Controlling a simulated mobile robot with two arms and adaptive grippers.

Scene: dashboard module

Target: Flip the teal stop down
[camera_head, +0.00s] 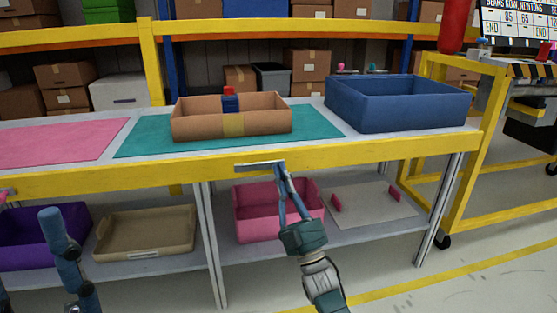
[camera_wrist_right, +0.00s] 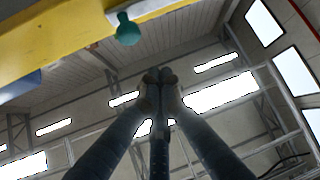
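A small teal knob (camera_wrist_right: 128,30), which looks like the teal stop, shows in the right wrist view at the end of a pale bar (camera_wrist_right: 160,8) by the yellow table edge. In the head view a grey bar (camera_head: 260,167) lies along the front yellow rail; no teal knob can be made out there. My right gripper (camera_head: 281,166) points up, its tips close to the bar's right end in the picture. In the wrist view its fingertips (camera_wrist_right: 160,76) meet with nothing between them, apart from the knob.
The table holds a cardboard box (camera_head: 190,130) on a teal mat (camera_head: 145,145), a pink mat (camera_head: 60,145) and a blue bin (camera_head: 400,108). Pink (camera_head: 341,67) and teal (camera_head: 372,68) knobs show behind. A pink bin (camera_head: 258,225) sits on the lower shelf behind my right gripper.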

